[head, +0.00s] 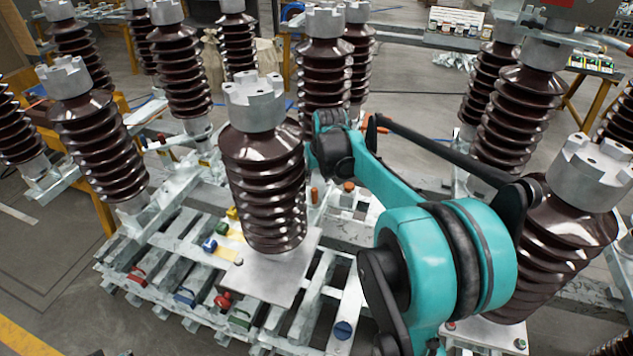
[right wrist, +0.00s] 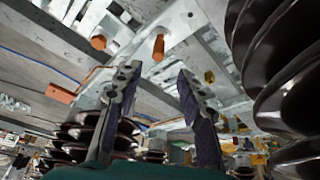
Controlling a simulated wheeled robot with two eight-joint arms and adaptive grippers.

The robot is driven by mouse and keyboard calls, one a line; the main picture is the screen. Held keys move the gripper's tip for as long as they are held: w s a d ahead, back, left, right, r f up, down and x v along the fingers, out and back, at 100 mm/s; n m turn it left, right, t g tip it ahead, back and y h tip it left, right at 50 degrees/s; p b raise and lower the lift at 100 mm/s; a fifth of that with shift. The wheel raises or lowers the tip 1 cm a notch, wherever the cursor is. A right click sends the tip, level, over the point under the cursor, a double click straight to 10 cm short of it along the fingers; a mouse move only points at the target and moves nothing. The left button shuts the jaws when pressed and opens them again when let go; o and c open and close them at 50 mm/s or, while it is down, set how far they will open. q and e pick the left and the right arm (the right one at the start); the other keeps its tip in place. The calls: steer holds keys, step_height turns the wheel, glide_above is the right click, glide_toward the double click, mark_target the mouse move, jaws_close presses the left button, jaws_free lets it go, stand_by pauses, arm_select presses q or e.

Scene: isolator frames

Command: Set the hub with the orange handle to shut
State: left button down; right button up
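Beyond the central insulator in the head view, an orange peg (head: 314,195) and a rounder orange knob (head: 348,187) stand on the pale frame. The right wrist view shows an orange peg (right wrist: 158,47) ahead of the fingers, a round orange knob (right wrist: 98,42) to its left and a flat orange piece (right wrist: 60,93) further left. I cannot tell which of these is the task's handle or how its hub is set. My right gripper (right wrist: 155,92) is open and empty, apart from the peg. In the head view its fingers are hidden. My left gripper is not in view.
A tall brown ribbed insulator (head: 262,170) with a grey cap stands close to my right arm. Another insulator (head: 575,205) stands at the right. Red, blue, green and yellow knobs, such as the red one (head: 223,299), sit on the slatted pale frame (head: 180,235).

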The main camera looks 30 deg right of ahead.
steer(key=shift+r, duration=0.1)
steer(key=c, duration=0.4)
steer(key=shift+d+m, duration=0.15)
steer(key=shift+m, duration=0.15)
jaws_close()
steer(key=s+d+f+m+g+y+p, duration=0.25)
steer(key=d+m+p, duration=0.6)
steer(key=m, duration=1.35)
steer(key=w+a+f+b, duration=0.4)
steer(key=f, duration=0.5)
steer(key=shift+w+a+f+y, duration=0.35)
steer(key=shift+a+y, duration=0.05)
steer(key=shift+y, duration=0.05)
